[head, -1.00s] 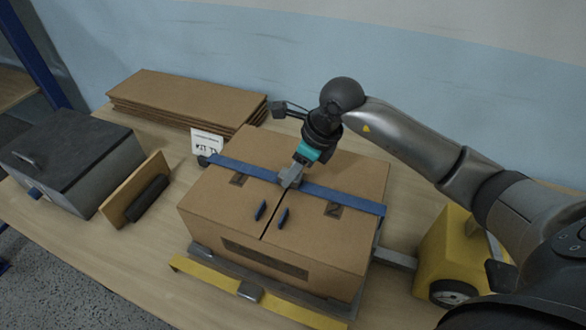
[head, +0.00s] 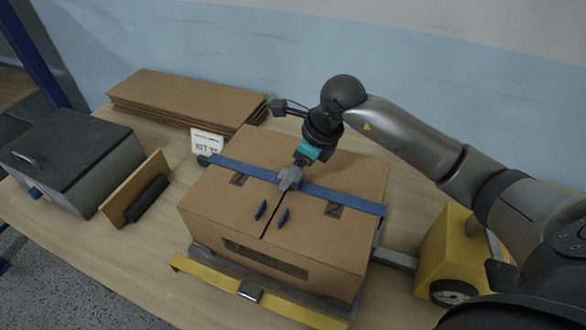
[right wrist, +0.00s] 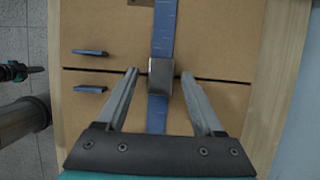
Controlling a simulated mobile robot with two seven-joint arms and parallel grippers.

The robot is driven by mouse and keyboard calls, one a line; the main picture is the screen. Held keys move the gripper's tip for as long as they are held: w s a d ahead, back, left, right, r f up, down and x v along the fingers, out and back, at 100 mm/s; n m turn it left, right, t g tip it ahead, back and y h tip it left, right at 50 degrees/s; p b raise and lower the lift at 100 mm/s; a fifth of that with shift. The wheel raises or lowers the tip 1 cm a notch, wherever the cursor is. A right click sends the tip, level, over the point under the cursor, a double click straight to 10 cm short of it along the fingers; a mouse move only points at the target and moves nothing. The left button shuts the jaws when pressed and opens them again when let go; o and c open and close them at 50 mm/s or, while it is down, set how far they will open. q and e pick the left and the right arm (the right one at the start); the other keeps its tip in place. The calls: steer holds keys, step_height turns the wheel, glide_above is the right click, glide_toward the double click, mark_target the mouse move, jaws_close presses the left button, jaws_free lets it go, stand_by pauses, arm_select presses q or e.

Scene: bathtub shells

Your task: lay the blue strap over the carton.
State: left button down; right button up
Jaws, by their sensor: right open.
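The brown carton (head: 215,210) stands on a pallet-like base, its top flaps closed along a seam. The blue strap (head: 340,198) lies across the carton top from the back left to the right edge. In the right wrist view the strap (right wrist: 164,30) runs between my fingers, with a metal buckle (right wrist: 161,78) on it at the seam. My right gripper (head: 288,184) is over the middle of the strap. Its fingers (right wrist: 160,74) are open, one on each side of the buckle, with gaps visible. The strap's far right end beyond the carton edge is partly hidden.
Flat cardboard sheets (head: 180,95) and a white kit sign (head: 208,144) are behind. A grey box (head: 70,155) and an upright board with a dark handle (head: 135,190) stand left. A yellow device (head: 446,245) is right. A yellow bar (head: 205,275) runs in front.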

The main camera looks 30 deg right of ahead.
steer(key=v, duration=1.1)
steer(key=shift+s+r, duration=0.2)
steer(key=shift+r, duration=0.15)
